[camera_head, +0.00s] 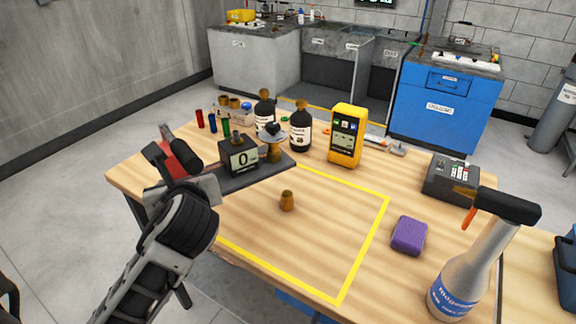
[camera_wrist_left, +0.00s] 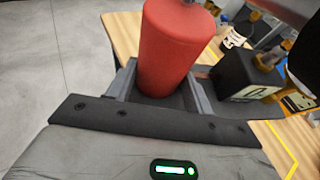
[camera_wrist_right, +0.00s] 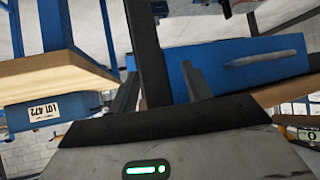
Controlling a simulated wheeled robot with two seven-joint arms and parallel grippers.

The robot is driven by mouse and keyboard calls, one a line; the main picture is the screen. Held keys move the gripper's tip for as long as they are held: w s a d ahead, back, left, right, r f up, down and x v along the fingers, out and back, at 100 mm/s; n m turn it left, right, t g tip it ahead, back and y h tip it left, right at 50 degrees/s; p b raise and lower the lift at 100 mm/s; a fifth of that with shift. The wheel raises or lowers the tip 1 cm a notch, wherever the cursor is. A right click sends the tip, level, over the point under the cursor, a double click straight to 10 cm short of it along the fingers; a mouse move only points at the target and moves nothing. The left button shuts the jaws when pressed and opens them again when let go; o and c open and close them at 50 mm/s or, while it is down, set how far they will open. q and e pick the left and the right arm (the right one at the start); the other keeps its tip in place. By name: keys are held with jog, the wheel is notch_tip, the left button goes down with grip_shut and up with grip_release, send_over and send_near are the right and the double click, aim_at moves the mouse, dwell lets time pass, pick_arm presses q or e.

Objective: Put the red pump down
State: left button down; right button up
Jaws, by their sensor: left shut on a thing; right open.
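The red pump (camera_wrist_left: 168,45) is a red cylinder, upright between the fingers of my left gripper (camera_wrist_left: 162,92) in the left wrist view. In the head view it shows partly as a red patch (camera_head: 184,154), mostly hidden by my gripper, over the left part of the wooden table (camera_head: 262,232). I cannot tell whether its base touches anything. My right gripper (camera_wrist_right: 160,80) is open and empty in the right wrist view; it is outside the head view.
A yellow outlined square (camera_head: 338,298) on the table holds a small copper piece (camera_head: 287,201). A purple block (camera_head: 409,235) and a spray bottle (camera_head: 470,275) are right.

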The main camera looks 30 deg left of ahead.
aim_at(217, 170)
pick_arm(q)
jog(key=shift+w+a+r+n, duration=0.2)
jog(key=shift+a+r+n, duration=0.15)
jog(key=shift+r, duration=0.15)
jog(key=shift+w+f, duration=0.2)
jog(key=shift+w, duration=0.05)
jog(key=w+f, duration=0.1)
jog(key=w, duration=0.1)
jog(key=w+d+f, duration=0.1)
jog(key=w, duration=0.2)
jog(key=w+d+f, duration=0.1)
jog(key=w, duration=0.1)
jog(key=shift+w+d+f, duration=0.1)
jog(key=shift+w+f, duration=0.05)
jog(key=shift+w, duration=0.05)
jog(key=w+f, duration=0.2)
jog(key=w+d+f+b, duration=0.1)
jog(key=w+f, duration=0.2)
jog(key=shift+d+f, duration=0.2)
jog(key=shift+f, duration=0.1)
jog(key=shift+w+f, duration=0.2)
jog(key=shift+w+f+b, duration=0.1)
jog(key=shift+f+b, duration=0.3)
jog(key=shift+f, duration=1.2)
